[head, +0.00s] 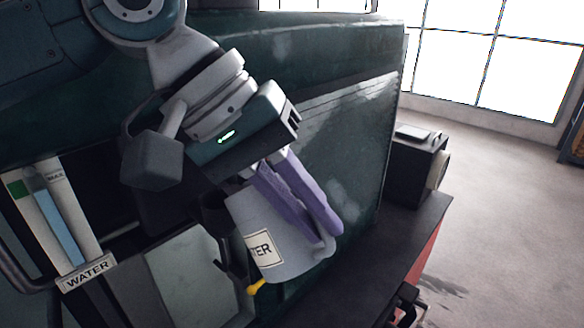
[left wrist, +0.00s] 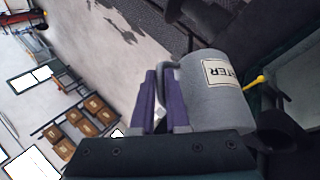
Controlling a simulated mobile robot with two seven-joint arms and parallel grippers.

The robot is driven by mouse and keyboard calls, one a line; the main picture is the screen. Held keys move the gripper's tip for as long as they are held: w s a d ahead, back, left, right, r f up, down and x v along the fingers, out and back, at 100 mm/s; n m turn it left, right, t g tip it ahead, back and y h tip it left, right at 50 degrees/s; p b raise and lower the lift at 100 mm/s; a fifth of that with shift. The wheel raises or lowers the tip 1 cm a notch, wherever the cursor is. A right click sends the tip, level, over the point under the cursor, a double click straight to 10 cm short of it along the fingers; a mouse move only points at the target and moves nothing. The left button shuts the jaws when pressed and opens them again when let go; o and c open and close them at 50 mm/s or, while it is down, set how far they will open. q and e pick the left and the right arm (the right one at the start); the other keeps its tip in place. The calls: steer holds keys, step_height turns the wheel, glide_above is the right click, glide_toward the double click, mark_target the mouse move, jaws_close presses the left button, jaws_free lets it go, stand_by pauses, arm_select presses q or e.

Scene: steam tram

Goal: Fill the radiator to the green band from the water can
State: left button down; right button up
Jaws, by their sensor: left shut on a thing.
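My left gripper (head: 300,205) is shut on the grey water can (head: 275,225), its purple fingers at the can's right side. The can has a white label ending in "TER" and also shows in the left wrist view (left wrist: 205,105). It leans about as much as the gauge in the head view; no water stream shows. A dark round opening (head: 215,208) is just left of the can, partly hidden. The water gauge (head: 60,225) is at the far left, with a green band (head: 17,188). My right gripper is not in view.
A yellow-tipped part (head: 256,287) is below the can. The dark green tram body (head: 340,120) rises behind it. A black box (head: 415,165) stands at right on a dark ledge. Open floor (head: 500,200) lies beyond. Wooden crates (left wrist: 85,120) show in the left wrist view.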

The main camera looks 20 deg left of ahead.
mark_target(321, 250)
arm_select(q)
steer(key=f+y, duration=0.1)
steer(key=d+f+t+y, duration=0.1)
steer(key=f, duration=0.1)
steer(key=shift+s+f, duration=0.1)
steer(key=shift+s, duration=0.1)
step_height(321, 250, down, 8)
steer(key=a+m+t+y+b, duration=0.1)
steer(key=t+y, duration=0.1)
steer(key=y, duration=0.3)
steer(key=shift+w+m+b, duration=0.25)
steer(key=shift+m+b, duration=0.15)
steer(key=shift+s+a, duration=0.1)
steer(key=shift+s, duration=0.05)
